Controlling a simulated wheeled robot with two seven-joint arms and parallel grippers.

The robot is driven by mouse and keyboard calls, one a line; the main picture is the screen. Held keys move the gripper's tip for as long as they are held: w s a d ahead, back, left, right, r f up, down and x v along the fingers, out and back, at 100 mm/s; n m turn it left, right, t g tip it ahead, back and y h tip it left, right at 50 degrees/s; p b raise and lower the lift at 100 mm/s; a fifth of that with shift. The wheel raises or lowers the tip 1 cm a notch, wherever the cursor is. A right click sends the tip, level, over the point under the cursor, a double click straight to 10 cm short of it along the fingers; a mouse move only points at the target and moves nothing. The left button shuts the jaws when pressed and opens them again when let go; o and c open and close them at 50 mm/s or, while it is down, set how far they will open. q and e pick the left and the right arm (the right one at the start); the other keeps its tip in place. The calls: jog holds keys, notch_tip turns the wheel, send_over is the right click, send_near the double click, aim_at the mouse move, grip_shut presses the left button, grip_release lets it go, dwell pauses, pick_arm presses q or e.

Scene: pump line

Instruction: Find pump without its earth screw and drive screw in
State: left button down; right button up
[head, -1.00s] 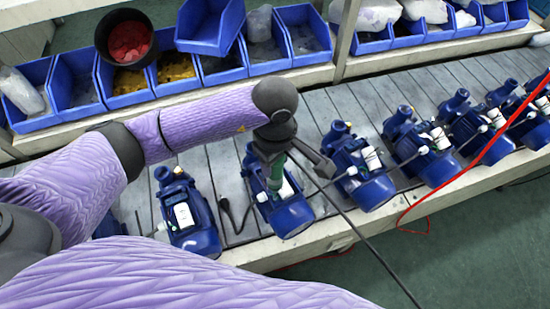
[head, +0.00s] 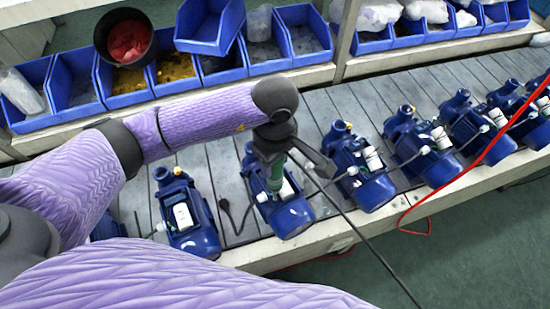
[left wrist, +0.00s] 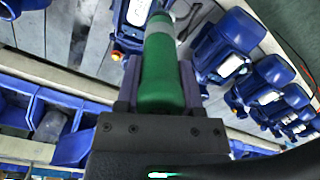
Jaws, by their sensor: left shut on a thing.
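My left gripper (head: 277,155) is shut on a green-handled screwdriver (head: 276,175). The green handle fills the middle of the left wrist view (left wrist: 161,75), between the jaws. The tool points down over a blue pump (head: 289,215), the second from the left of those fully seen; its tip and any screw there are too small to tell. Another blue pump (head: 187,215) stands to its left. More blue pumps stand to the right, among them one pump (head: 370,185) and another pump (head: 425,152). The earth screws cannot be made out. My right gripper is not in view.
Blue bins (head: 76,85) line the shelf behind, with a dark bucket (head: 127,42) holding red material over them. A red cable (head: 490,145) crosses the right side. A black plug (head: 226,208) lies left of the tool on the slatted bench (head: 222,165).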

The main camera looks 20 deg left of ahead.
pick_arm(q)
jog(key=shift+r+p, duration=2.2)
jog(key=shift+r, duration=0.9)
